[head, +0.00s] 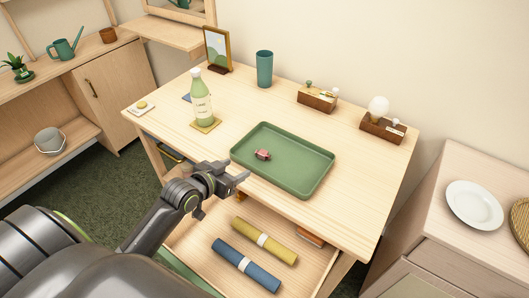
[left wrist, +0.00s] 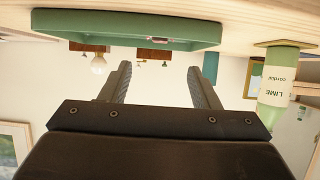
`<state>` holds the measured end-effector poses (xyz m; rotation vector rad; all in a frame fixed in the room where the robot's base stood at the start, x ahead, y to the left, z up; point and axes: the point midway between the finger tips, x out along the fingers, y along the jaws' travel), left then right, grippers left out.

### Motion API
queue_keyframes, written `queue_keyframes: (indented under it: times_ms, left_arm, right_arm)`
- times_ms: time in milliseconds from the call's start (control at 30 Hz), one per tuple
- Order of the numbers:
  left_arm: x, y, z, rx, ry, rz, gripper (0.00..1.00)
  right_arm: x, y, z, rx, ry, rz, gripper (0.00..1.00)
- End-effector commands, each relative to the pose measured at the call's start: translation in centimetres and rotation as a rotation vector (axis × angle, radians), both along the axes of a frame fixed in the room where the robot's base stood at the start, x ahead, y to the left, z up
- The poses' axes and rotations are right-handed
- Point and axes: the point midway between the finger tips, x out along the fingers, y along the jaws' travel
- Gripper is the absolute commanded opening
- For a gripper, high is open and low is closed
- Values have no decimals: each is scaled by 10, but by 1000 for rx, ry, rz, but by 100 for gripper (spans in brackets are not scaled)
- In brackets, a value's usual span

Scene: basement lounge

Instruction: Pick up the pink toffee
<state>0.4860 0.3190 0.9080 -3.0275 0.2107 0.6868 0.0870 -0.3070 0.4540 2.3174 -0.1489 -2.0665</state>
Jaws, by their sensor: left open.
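The pink toffee (head: 263,154) lies on the green tray (head: 309,187), toward the tray's left side, on the wooden table. In the left wrist view, which looks upside down, the tray (left wrist: 80,28) is at the top, and a small pinkish piece (left wrist: 158,40) that looks like the toffee shows at it. My left gripper (head: 235,171) is at the tray's near left edge, apart from the toffee. In the left wrist view its two fingers (left wrist: 160,68) stand wide apart with nothing between them. My right gripper is not in view.
A lime cordial bottle (head: 201,102) stands on a coaster left of the tray. A teal cup (head: 264,68), a picture frame (head: 217,48) and two wooden holders (head: 318,98) (head: 382,127) stand along the back. An open drawer (head: 207,259) below holds yellow and blue rolls.

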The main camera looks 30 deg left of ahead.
Motion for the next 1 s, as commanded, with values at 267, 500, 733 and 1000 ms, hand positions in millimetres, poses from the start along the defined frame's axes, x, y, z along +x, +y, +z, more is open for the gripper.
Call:
queue_keyframes:
  times_ms: [267, 500, 733, 1000]
  left_arm:
    - [45, -7, -20, -2, 0, 1, 56]
    - [72, -11, -34, -1, 1, 0, 56]
    - [81, -12, -38, -1, 1, 0, 56]
    - [109, -14, -49, -2, 2, 0, 56]
  right_arm:
    - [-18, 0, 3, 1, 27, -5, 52]
    - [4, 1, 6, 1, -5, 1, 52]
    - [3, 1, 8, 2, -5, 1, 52]
    - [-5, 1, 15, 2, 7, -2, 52]
